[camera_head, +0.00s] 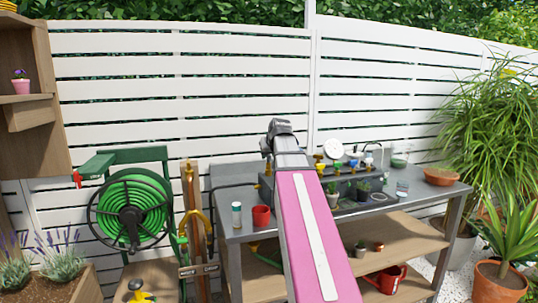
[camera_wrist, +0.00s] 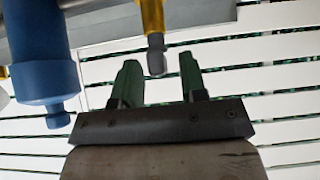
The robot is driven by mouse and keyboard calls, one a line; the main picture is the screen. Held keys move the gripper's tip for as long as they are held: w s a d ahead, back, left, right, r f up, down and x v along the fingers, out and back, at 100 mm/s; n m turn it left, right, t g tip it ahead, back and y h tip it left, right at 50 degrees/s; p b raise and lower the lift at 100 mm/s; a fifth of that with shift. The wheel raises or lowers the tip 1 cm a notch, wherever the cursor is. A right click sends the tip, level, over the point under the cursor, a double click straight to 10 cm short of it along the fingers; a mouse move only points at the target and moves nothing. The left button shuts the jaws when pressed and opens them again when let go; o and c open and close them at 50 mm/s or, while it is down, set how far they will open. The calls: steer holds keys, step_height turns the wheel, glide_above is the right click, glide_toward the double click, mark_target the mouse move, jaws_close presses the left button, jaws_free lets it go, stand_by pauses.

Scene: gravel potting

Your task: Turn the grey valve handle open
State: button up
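My gripper (camera_wrist: 160,78) is open, with its two dark green fingers apart in the wrist view. A yellow stem with a grey rounded end (camera_wrist: 156,62) hangs from the top of that view. Its grey end lies between the fingertips in the picture; I see no contact and cannot tell the depth. I cannot tell for sure whether this grey end is the grey valve handle. In the head view my arm reaches over the bench, and its far end hides my fingers. Small yellow fittings (camera_head: 319,166) show right of my arm on the bench's back.
A large blue cylindrical fitting (camera_wrist: 45,75) is close left of my gripper in the wrist view. The grey bench (camera_head: 235,228) holds a red cup (camera_head: 261,216), a white bottle (camera_head: 237,214) and small potted plants. A green hose reel (camera_head: 130,210) stands left.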

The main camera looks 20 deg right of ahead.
steer(key=shift+s+r, duration=0.1)
steer(key=v, duration=1)
steer(key=shift+s+r, duration=0.15)
steer(key=shift+s, duration=0.05)
steer(key=shift+s, duration=0.1)
stand_by(0.3)
